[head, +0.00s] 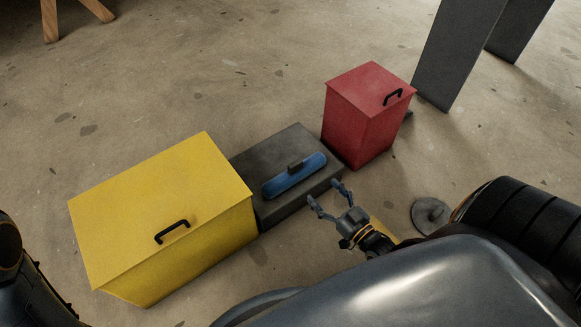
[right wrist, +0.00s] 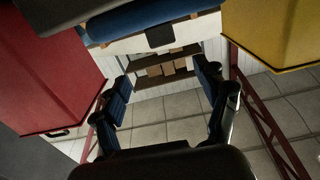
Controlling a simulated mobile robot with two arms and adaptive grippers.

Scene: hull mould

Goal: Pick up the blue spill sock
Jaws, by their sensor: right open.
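A yellow lidded bin (head: 160,205) stands left of the grey box, and a red lidded bin (head: 365,110) stands right of it. Both are close to it. A grey round disc (head: 430,213) lies on the floor at right. Dark slab legs (head: 460,50) stand behind.

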